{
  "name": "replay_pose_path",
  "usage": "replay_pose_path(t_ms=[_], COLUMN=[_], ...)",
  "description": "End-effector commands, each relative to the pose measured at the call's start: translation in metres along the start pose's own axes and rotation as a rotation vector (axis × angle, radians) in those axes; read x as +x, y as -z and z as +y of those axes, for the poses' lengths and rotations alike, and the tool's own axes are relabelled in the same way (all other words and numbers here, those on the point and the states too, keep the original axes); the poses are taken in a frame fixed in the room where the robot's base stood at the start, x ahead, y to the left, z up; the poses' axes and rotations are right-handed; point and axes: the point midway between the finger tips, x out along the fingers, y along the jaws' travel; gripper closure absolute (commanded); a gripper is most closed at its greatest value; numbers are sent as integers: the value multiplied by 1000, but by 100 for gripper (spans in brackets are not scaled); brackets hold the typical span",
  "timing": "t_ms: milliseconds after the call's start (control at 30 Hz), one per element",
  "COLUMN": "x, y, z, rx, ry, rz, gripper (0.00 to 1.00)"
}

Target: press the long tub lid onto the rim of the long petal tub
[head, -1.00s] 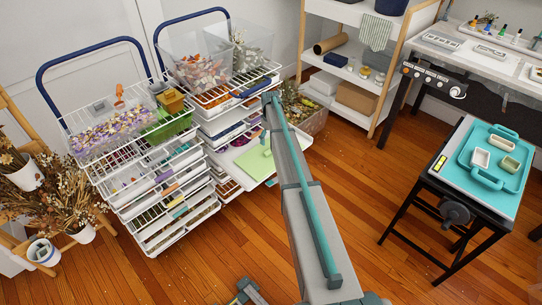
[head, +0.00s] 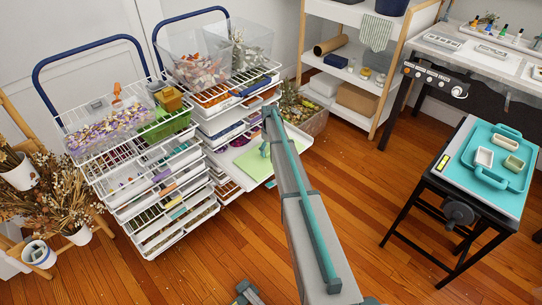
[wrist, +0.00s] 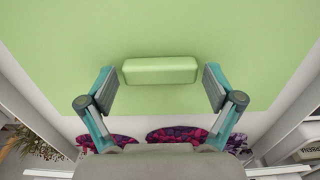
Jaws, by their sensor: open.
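The long tub lid looks to be the flat light-green panel (wrist: 220,35) with a raised green block handle (wrist: 160,70). In the head view the green panel (head: 250,162) lies on a pulled-out white drawer of the right trolley. My gripper (wrist: 160,88) is open, with one finger at each end of the handle and a small gap on both sides. The long petal tub seems to be the clear tub of purple and white petals (head: 108,128) on top of the left trolley. It has no lid on it.
Purple petal patches (wrist: 185,135) show on a white surface beside the panel. A green bin (head: 165,125) stands against the petal tub. The right trolley carries clear bins (head: 200,70) above the drawer. A teal tray (head: 490,165) is far right; floor between is clear.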

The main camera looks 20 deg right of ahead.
Motion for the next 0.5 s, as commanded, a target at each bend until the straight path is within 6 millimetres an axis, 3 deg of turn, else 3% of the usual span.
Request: replay_pose_path(t_ms=[67,333,500], x=[0,0,-3], y=[0,0,0], z=[0,0,0], rx=[0,0,0], ry=[0,0,0], rz=[0,0,0], gripper=[9,53,53])
